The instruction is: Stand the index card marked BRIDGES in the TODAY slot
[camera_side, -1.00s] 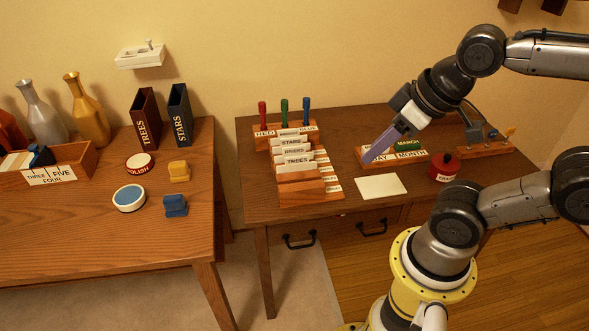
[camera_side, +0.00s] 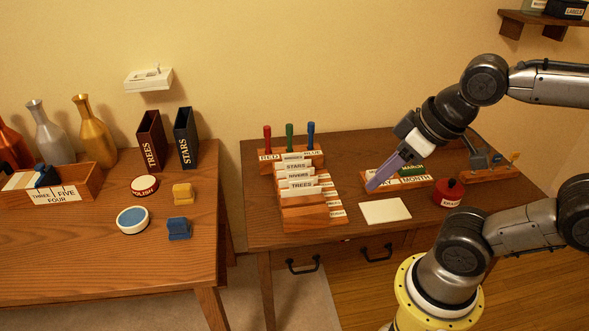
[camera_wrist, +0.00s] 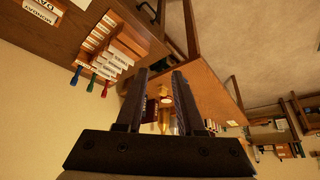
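A stepped wooden card rack (camera_side: 314,216) stands on the right desk with white tabbed cards, among them STARS (camera_side: 296,166), RIVERS (camera_side: 299,176) and TREES (camera_side: 302,185). Another card (camera_side: 293,156) stands at the back; its small lettering is too faint to be sure it says BRIDGES. Small labels run down the rack's right side; I cannot read which one is TODAY. My gripper (camera_side: 377,184) hangs right of the rack, in front of the DAY/MONTH calendar block. In the wrist view my gripper (camera_wrist: 162,74) is open, with nothing held between the fingers.
Red, green and blue markers (camera_side: 289,135) stand behind the cards. The calendar block (camera_side: 418,181), a red round pot (camera_side: 448,193) and a blank white card (camera_side: 385,211) lie to the right. The left table (camera_side: 100,260) holds vases, a card tray, binders and stamps.

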